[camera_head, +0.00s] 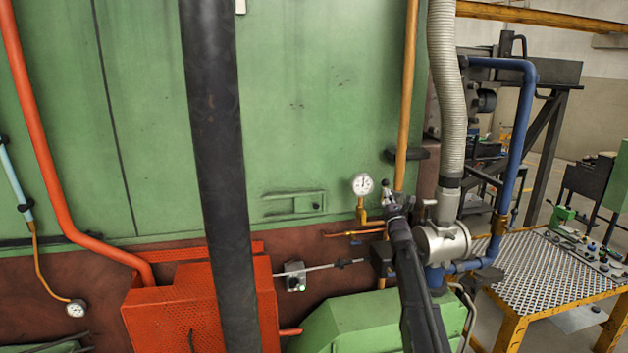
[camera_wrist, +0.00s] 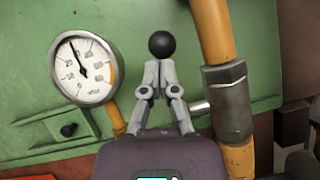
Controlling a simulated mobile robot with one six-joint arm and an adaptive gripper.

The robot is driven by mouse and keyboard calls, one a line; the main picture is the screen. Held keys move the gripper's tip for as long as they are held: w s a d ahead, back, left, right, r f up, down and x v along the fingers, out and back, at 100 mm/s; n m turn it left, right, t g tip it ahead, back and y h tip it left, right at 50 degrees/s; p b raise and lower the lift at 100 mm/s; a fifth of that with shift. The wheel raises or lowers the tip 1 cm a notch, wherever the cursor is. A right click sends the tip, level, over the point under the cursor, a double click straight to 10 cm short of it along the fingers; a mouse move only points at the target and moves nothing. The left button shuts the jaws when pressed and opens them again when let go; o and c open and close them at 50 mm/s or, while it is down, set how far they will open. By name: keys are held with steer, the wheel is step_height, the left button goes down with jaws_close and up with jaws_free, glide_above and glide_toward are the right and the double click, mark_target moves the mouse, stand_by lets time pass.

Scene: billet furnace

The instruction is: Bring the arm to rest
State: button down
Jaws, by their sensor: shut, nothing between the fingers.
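My gripper (camera_wrist: 160,72) shows in the wrist view with its two grey fingers drawn together and nothing between them. In the head view my gripper (camera_head: 392,197) is small, at the end of my dark arm, in front of the green furnace wall (camera_head: 330,90). A black ball knob (camera_wrist: 162,44) appears just beyond the fingertips in the wrist view. I cannot tell whether the fingers touch it. The knob's stem is hidden behind the fingers.
A white-faced pressure gauge (camera_wrist: 85,70) stands left of my gripper, and an orange pipe with a dark hex fitting (camera_wrist: 229,95) stands close on the right. In the head view a ribbed hose (camera_head: 447,85), blue pipe (camera_head: 525,110) and mesh-topped table (camera_head: 545,275) lie to the right.

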steer(key=s+a+f+m+g+h+b, duration=0.15)
steer(key=s+f+m+g+b, duration=0.35)
steer(key=f, duration=0.5)
steer(key=s+a+f+m+g+h+b, duration=0.1)
steer(key=s+a+f+m+g+b, duration=0.15)
steer(key=s+f+m, duration=0.5)
steer(key=s+a+f+m+g+h+b, duration=0.1)
steer(key=s+f+m+g+b, duration=0.5)
steer(key=f, duration=0.7)
steer(key=s+a+f+m+g+b, duration=0.3)
steer(key=s+f+m, duration=0.2)
steer(key=s, duration=0.4)
steer(key=s+a+f+m+g+y+b, duration=0.1)
steer(key=s+a+f+m+g+b, duration=0.2)
steer(key=s+f, duration=0.5)
steer(key=s+a+f+m+g+y+b, duration=0.1)
steer(key=s+a+f+m+g+b, duration=0.2)
steer(key=s, duration=0.9)
step_height(320, 180, down, 4)
steer(key=m+g, duration=0.1)
steer(key=m, duration=0.2)
steer(key=shift+a+f+m, duration=0.2)
steer(key=shift+a+m, duration=0.05)
steer(key=shift+m, duration=0.1)
